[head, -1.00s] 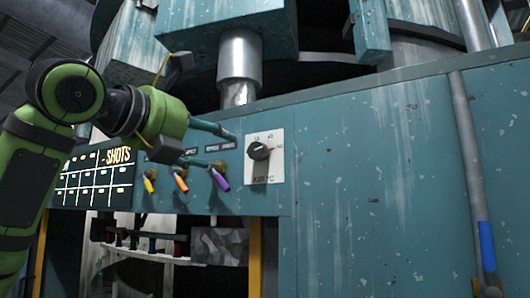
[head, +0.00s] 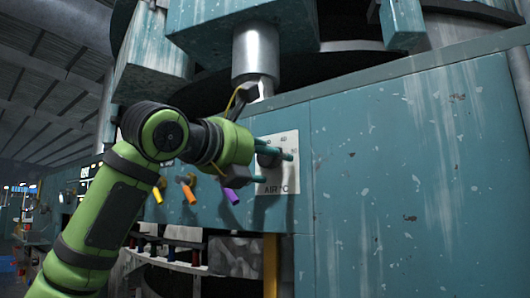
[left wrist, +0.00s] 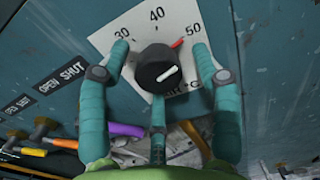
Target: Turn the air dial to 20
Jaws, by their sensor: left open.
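The air dial is a black round knob (left wrist: 158,68) on a white plate (left wrist: 125,30) marked 30, 40 and 50 in the left wrist view. A red pointer tip shows at its upper right, between 40 and 50 and nearer 50. A white line on the knob's face points right and slightly up. In the head view the knob (head: 268,158) is partly covered by my fingers, above the plate's "AIR °C" label. My left gripper (head: 283,153) is open in front of the dial. Its teal fingers (left wrist: 161,60) stand around the knob, left, right and below; contact is unclear. My right gripper is out of view.
Levers with yellow (head: 161,185), orange (head: 189,194) and purple (head: 231,196) handles stick out left of the dial, close to my left gripper. A metal pipe (head: 256,55) rises above. The teal panel (head: 400,170) right of the dial is clear.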

